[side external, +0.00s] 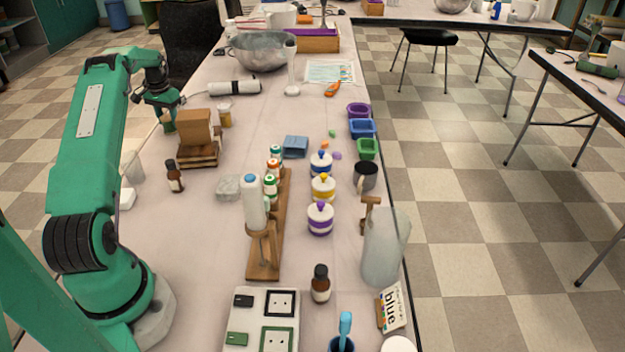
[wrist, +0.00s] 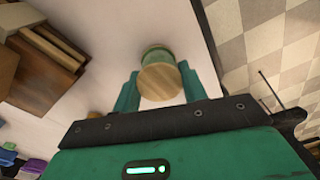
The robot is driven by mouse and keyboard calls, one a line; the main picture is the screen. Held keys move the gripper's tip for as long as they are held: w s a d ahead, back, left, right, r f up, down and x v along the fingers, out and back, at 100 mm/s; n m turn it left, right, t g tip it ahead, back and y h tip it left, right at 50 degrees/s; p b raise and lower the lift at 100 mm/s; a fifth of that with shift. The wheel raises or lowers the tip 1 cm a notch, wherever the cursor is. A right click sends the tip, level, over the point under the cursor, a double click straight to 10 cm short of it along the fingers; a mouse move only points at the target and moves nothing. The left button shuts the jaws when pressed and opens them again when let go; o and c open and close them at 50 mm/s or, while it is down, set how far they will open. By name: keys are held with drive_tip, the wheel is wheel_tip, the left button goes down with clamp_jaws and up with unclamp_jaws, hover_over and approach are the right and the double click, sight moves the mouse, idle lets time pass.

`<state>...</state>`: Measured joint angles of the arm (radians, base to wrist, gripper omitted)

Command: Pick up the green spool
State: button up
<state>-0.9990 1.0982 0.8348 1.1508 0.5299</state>
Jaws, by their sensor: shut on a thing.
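The green spool (wrist: 159,78) has a round pale wooden end and green thread around its body. In the wrist view it sits between the two teal fingers of my gripper (wrist: 160,90), which is shut on it. In the side view my gripper (side external: 163,106) is at the table's left edge, and the spool (side external: 168,122) shows small just below it. The fingers partly cover it there, and I cannot tell whether it touches the table.
Stacked brown boxes (side external: 197,135) and a yellowish jar (side external: 225,116) stand close to the right of my gripper. A white and black roll (side external: 234,88) lies behind. Some table between boxes and bowl (side external: 262,52) is clear.

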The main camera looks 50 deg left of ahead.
sight(168, 116)
wheel_tip(168, 116, up, 4)
drive_tip(key=shift+f, duration=0.1)
drive_tip(key=w+d+r, duration=0.5)
drive_tip(key=d+r, duration=0.1)
drive_tip(key=d, duration=0.4)
drive_tip(key=shift+d+r, duration=0.25)
drive_tip(key=shift+r, duration=0.05)
drive_tip(key=shift+w, duration=0.1)
idle(0.7)
